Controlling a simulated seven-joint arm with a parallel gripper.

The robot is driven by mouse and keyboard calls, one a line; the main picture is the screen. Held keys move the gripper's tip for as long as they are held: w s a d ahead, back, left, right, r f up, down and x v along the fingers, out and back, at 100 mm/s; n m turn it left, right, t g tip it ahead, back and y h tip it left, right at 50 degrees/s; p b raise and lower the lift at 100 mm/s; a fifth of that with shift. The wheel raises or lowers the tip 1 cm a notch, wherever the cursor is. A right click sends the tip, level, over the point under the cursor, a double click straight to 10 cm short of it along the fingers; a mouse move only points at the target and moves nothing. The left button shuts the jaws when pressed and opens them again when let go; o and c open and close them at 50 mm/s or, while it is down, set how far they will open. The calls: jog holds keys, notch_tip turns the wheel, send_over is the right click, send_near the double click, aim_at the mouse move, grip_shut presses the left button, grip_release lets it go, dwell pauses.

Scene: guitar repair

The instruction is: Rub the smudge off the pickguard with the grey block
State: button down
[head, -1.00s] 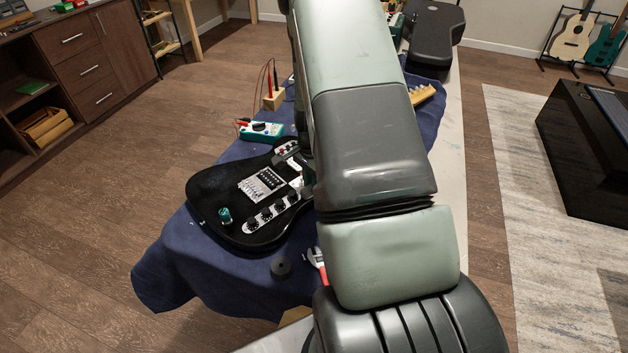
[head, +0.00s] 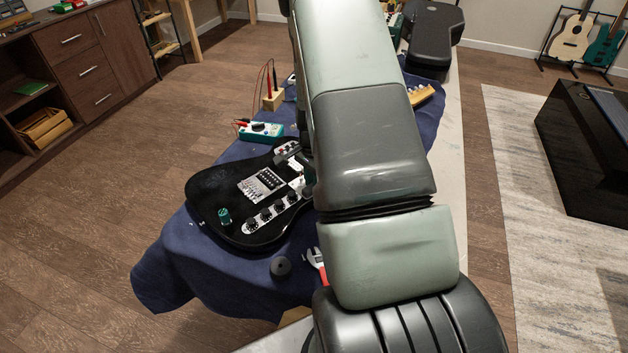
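A black electric guitar body (head: 226,200) lies on the blue cloth, with a metal bridge (head: 262,185) and a row of dark knobs (head: 270,216) on its top. The pickguard (head: 287,148) shows only in part beside my arm. I cannot make out a smudge on it. My gripper (head: 297,163) is low over the guitar at the pickguard, mostly hidden behind my arm. Its fingertips are too small and covered to read. I cannot make out the grey block; whether it is in my gripper is hidden.
A dark round piece (head: 281,267) and a red-handled wrench (head: 316,259) lie on the blue cloth (head: 205,270) in front. A teal multimeter (head: 262,131) and a wooden block with probes (head: 273,100) stand behind.

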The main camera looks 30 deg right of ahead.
jog(key=shift+s+a, duration=0.15)
jog(key=shift+a, duration=0.35)
jog(key=shift+d, duration=0.5)
jog(key=shift+d, duration=0.1)
jog(key=shift+a, duration=0.5)
jog(key=shift+d, duration=0.1)
